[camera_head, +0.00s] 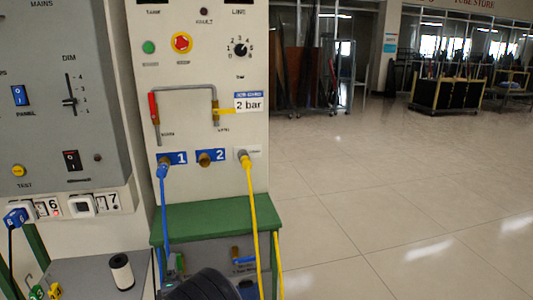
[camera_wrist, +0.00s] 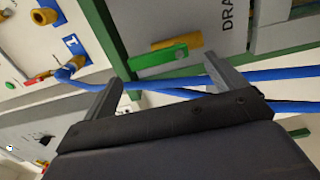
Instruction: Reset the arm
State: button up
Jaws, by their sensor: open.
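My gripper (camera_wrist: 163,70) shows in the wrist view with its two dark fingers wide apart. A blue hose (camera_wrist: 275,75) runs from port 1 across the picture, behind or between the fingers; I cannot tell whether it touches them. In the head view the same blue hose (camera_head: 163,215) hangs from port 1 on the panel (camera_head: 215,125). A dark rounded part of my arm shows at the bottom of the head view; my fingers are not visible there. A green-handled brass valve (camera_wrist: 160,57) lies beyond the fingers in the wrist view.
A yellow hose (camera_head: 251,205) hangs from the panel's right port. A green ledge (camera_head: 215,215) juts out below the ports. A grey control box (camera_head: 65,90) is at the left, with a white-and-black spool (camera_head: 121,272) on a grey surface below. Open tiled floor (camera_head: 400,190) lies at the right.

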jog(key=w+m, duration=0.1)
jog(key=w+m+b, duration=0.1)
jog(key=m, duration=0.1)
jog(key=shift+w+d+m, duration=0.15)
jog(key=shift+d+m, duration=0.05)
jog(key=shift+m, duration=0.1)
jog(key=m, duration=0.2)
jog(key=d+m+b, duration=0.1)
jog(key=shift+w+f+m, duration=0.1)
jog(key=shift+m, duration=0.3)
jog(key=m, duration=0.3)
jog(key=d+f+m+b, duration=0.1)
jog(key=m, duration=0.6)
jog(key=shift+s+d+f+m+b, duration=0.2)
jog(key=shift+d+f+m+b, duration=0.1)
jog(key=shift+d+f+m, duration=0.1)
